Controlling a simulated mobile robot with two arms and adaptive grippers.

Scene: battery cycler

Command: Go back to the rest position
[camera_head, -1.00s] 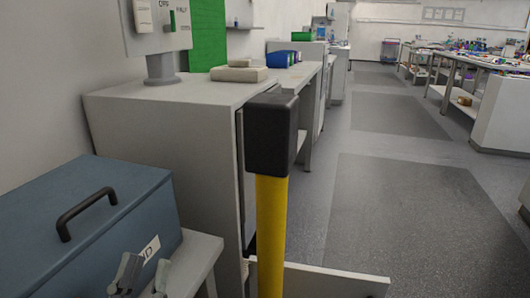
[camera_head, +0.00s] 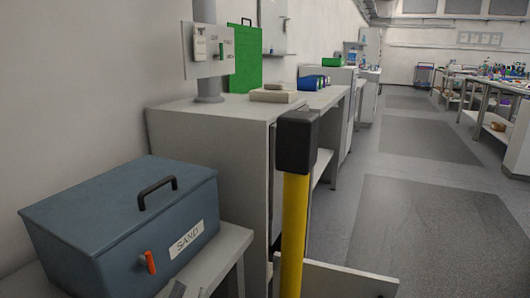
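My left gripper (camera_head: 178,290) shows only as a small grey fingertip at the bottom edge, in front of the blue-grey box labelled SAND (camera_head: 130,222). The rest of it is cut off by the frame, so I cannot tell whether it is open or shut. No held object shows. My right gripper is not in view. The SAND box is closed, with a black handle on its lid and an orange lever (camera_head: 150,262) on its front.
A yellow post with a black cap (camera_head: 294,235) stands right of the box, before a grey cabinet (camera_head: 215,140). A low pale panel (camera_head: 345,282) sits beside the post. Open floor (camera_head: 430,235) lies to the right. Cluttered benches (camera_head: 490,85) stand at the far right.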

